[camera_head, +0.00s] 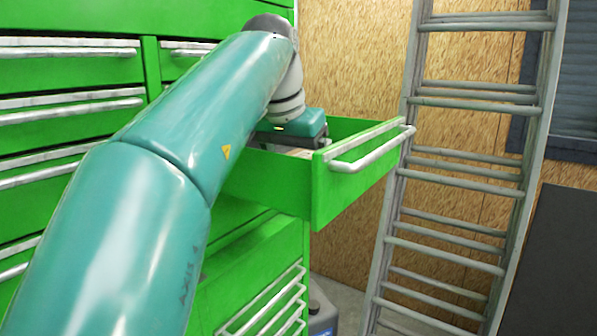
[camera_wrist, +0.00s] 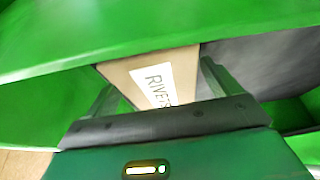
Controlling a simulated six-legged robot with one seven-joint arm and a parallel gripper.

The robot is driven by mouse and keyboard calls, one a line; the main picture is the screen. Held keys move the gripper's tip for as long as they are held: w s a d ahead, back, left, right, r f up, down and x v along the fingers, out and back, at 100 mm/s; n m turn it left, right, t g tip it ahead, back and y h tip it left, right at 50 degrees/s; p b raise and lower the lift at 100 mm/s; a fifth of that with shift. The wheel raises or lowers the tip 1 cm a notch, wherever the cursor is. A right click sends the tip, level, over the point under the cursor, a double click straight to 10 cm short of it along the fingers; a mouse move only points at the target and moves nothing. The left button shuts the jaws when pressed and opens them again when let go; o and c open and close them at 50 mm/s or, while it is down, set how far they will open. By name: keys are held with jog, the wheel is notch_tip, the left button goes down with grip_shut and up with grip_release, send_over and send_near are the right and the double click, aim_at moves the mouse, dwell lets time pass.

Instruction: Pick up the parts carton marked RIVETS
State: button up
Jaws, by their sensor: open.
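The parts carton (camera_wrist: 131,72) is light brown with a white label reading RIVETS, and it lies inside the open green drawer (camera_head: 362,182). In the wrist view my gripper (camera_wrist: 160,84) is open, with one finger to each side of the carton. I cannot tell whether the fingers touch it. The near end of the carton is hidden behind the gripper body. In the head view my gripper's teal housing (camera_head: 300,125) is over the drawer, and its fingers are hidden. A pale patch below it may be the carton, but I cannot tell.
The drawer sticks out from a green cabinet (camera_head: 60,70) with several shut drawers. The drawer's front has a silver handle (camera_head: 372,150). Its walls stand close around my gripper. A metal ladder (camera_head: 465,180) leans at the right. The drawer's interior right of the carton looks empty in the wrist view.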

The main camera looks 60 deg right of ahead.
jog(key=shift+f, duration=0.25)
dwell(0.4)
jog(key=shift+c, duration=0.2)
jog(key=c, duration=1.1)
jog(key=shift+c, duration=0.6)
jog(key=shift+r, duration=0.35)
